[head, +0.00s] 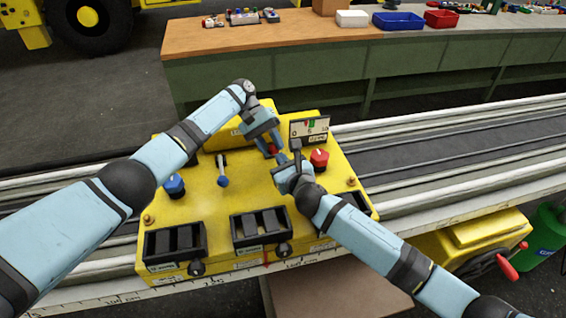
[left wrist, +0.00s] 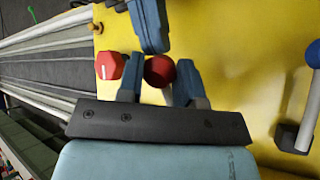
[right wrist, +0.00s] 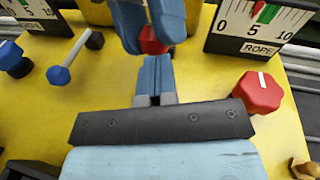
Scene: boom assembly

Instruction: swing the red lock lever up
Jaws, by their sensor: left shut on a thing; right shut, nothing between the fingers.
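The red lock lever shows as a small red rounded end (head: 271,149) on the yellow control box, partly covered by my grippers. In the left wrist view the red end (left wrist: 159,71) sits between the fingers of my left gripper (left wrist: 159,80), which is shut on it. My right gripper (right wrist: 153,60) is shut and empty, its fingertips close beside the red end (right wrist: 152,42) in the right wrist view. I cannot tell whether they touch it. The lever's lower part is hidden.
A red knob (head: 319,158) and a gauge marked ROPE (right wrist: 257,25) stand close by on the right. A blue lever (head: 223,172) and a blue knob (head: 174,185) are on the left. Black rocker panels (head: 259,226) line the front of the yellow box (head: 215,208).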

